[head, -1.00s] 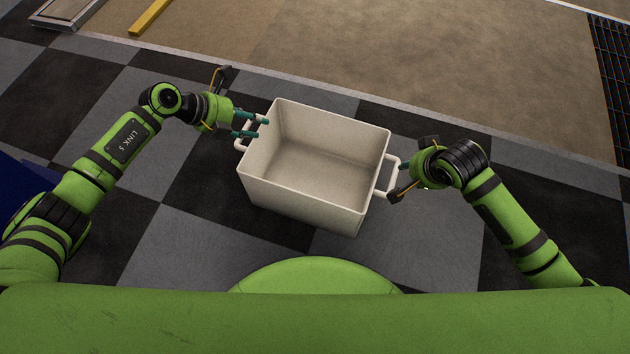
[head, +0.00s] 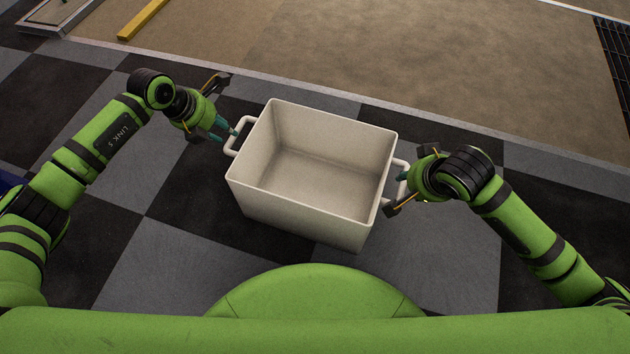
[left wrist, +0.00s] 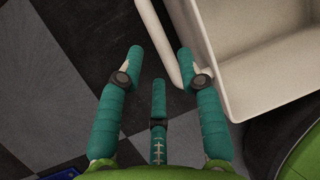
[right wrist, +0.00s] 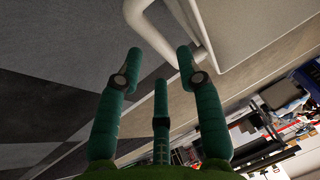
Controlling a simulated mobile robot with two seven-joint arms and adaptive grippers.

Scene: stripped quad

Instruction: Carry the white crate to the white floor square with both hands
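The white crate (head: 297,213) is an empty, open-topped box with a loop handle at each end, in the middle of the head view over the checkered floor. My left gripper (head: 224,133) is open, with its teal fingers at the left handle (head: 239,136). In the left wrist view the handle bar (left wrist: 166,45) runs between the spread fingertips. My right gripper (head: 402,178) is by the right handle (head: 401,168). In the right wrist view its fingers are spread, with the handle (right wrist: 148,28) ahead of and partly between the tips. I see no white floor square.
The floor is dark and light grey checks, with a pale edging strip (head: 330,95) and brown ground beyond. A yellow bar (head: 142,18) lies at the far left, a dark grate (head: 612,50) at the far right. Shelves with clutter (right wrist: 285,110) show in the right wrist view.

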